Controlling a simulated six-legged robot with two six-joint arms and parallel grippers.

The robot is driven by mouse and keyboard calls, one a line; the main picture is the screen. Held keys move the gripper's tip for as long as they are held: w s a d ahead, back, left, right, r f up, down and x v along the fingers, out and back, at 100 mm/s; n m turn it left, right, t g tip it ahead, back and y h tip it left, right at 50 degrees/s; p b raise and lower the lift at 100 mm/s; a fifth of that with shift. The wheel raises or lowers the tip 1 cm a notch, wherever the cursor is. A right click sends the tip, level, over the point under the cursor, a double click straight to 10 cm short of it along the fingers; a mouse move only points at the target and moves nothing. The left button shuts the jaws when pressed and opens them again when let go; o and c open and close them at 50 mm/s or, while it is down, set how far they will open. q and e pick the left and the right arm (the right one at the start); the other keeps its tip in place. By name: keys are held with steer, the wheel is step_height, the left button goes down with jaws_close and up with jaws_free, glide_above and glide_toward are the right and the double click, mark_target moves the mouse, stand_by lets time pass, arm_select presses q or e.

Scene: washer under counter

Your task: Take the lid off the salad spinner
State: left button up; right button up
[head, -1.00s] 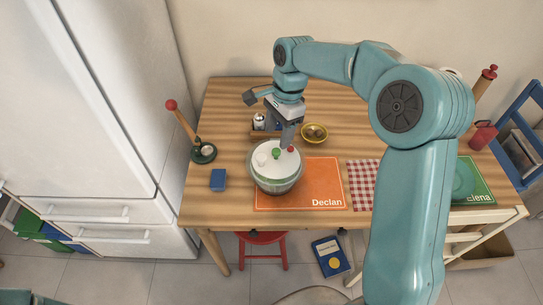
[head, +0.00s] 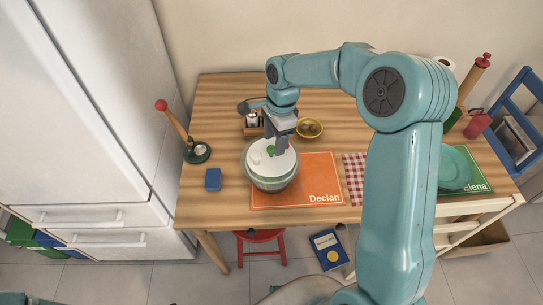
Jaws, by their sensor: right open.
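The salad spinner's bowl (head: 272,183) stands on the wooden table at the left edge of the orange placemat. Its pale lid (head: 281,165) is over the bowl, and the bowl's rim shows around its left and front sides. I cannot tell whether the lid is seated or a little raised. A white knob and a green knob (head: 270,150) show on the lid. My right gripper (head: 281,150) points down at the back of the lid, beside the green knob. Its jaws are open; the fingertips are hard to make out. My left gripper is not in view.
A blue block (head: 213,179) and a red-topped stand (head: 197,152) are to the left. My right arm crosses the table's right side.

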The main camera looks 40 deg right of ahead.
mark_target(271, 148)
steer(key=f, duration=0.2)
steer(key=w+f+p, duration=0.1)
steer(key=f, duration=0.1)
steer(key=shift+w+a+f, duration=0.1)
steer(key=shift+a, duration=0.1)
steer(key=shift+f, duration=0.35)
steer(key=shift+s, duration=0.2)
steer(key=shift+w, duration=0.2)
jaws_close()
steer(key=shift+s, duration=0.1)
steer(key=shift+r, duration=0.1)
